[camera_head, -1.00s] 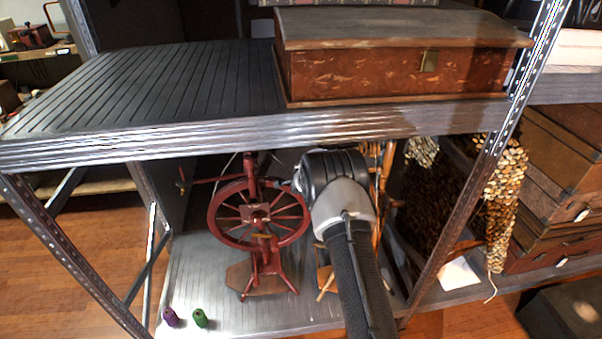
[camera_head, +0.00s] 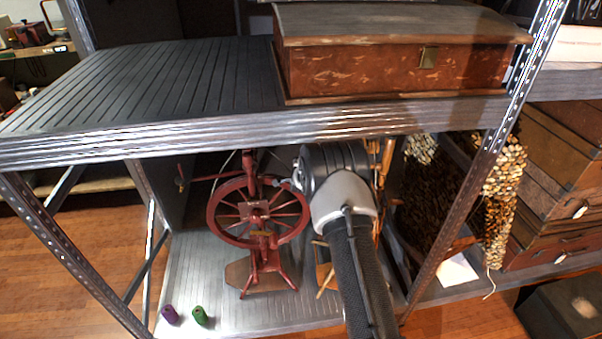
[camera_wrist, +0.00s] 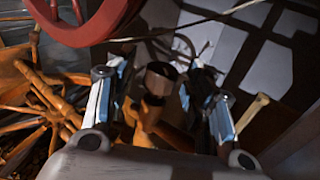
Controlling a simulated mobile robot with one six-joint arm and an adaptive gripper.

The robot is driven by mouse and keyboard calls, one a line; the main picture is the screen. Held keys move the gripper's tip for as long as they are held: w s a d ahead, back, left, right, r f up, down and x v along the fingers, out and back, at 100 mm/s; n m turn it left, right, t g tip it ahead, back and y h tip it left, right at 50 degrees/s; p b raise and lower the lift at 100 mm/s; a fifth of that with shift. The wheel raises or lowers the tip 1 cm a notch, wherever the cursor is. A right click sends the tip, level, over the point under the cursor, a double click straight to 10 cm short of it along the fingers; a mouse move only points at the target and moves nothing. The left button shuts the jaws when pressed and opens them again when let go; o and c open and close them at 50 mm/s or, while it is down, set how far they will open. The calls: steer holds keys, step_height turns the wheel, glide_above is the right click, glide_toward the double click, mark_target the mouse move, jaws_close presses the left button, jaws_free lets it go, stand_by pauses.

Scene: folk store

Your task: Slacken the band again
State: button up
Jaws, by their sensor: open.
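A red spinning wheel (camera_head: 258,212) stands upright on the lower shelf, left of my arm. Its red rim (camera_wrist: 95,28) crosses the top left of the wrist view. My gripper (camera_wrist: 160,84) is open; in the head view its fingers are mostly hidden behind my wrist. A dark brown round-ended wooden piece (camera_wrist: 160,76) shows between the fingers in the wrist view. I cannot tell whether it lies between them or beyond them, or whether it belongs to the red wheel. The band itself is not clear in either view.
An orange wooden wheel (camera_wrist: 38,108) is close on the left in the wrist view. The upper shelf (camera_head: 150,85) overhangs the arm and bears a wooden chest (camera_head: 380,70). Purple (camera_head: 170,315) and green (camera_head: 200,316) spools stand at the lower shelf's front left.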

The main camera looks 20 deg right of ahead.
steer(key=v, duration=1)
steer(key=shift+s+r, duration=0.2)
steer(key=shift+s, duration=0.05)
steer(key=shift+a, duration=0.15)
